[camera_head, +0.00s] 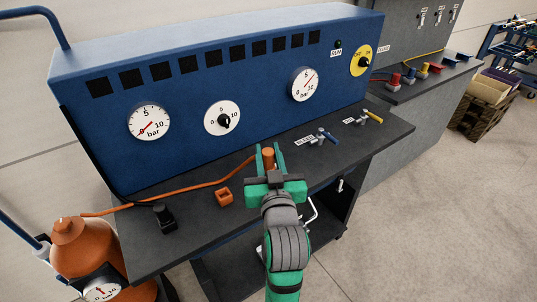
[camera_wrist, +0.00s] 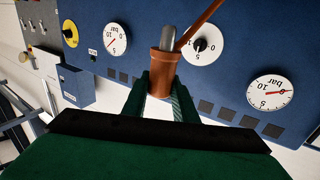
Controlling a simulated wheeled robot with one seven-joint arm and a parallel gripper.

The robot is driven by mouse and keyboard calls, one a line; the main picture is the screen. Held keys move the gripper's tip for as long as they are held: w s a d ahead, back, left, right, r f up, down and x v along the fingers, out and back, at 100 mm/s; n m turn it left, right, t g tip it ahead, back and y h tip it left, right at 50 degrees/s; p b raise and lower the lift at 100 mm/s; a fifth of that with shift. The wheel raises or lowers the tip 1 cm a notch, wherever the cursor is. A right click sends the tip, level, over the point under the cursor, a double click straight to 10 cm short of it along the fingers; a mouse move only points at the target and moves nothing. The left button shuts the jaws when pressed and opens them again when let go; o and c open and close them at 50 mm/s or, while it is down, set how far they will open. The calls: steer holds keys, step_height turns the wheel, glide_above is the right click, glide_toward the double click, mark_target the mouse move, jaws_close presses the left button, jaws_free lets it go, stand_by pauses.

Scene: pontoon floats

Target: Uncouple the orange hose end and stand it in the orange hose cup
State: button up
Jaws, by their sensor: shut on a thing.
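The orange hose end (camera_head: 268,158) is a short orange cylinder above the dark bench top, between the two green fingers of my gripper (camera_head: 268,152). In the wrist view my gripper (camera_wrist: 160,88) is shut on the hose end (camera_wrist: 163,68), with a grey tip showing beyond it. The orange hose (camera_head: 205,185) runs left from it. I cannot tell whether the end touches anything else. The orange hose cup (camera_head: 224,197), a small square open holder, stands empty on the bench, left of and nearer than my gripper.
A black holder (camera_head: 165,218) with a black hose stands at the bench's left front. The blue gauge panel (camera_head: 210,100) rises behind. Blue (camera_head: 325,137) and yellow (camera_head: 371,117) valve handles lie right of my gripper. An orange tank (camera_head: 80,250) stands left of the bench.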

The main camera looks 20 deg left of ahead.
steer(key=shift+s+a+r, duration=0.1)
steer(key=shift+s+r, duration=0.1)
steer(key=shift+r, duration=0.9)
steer(key=shift+a+r, duration=0.15)
steer(key=shift+r, duration=1.65)
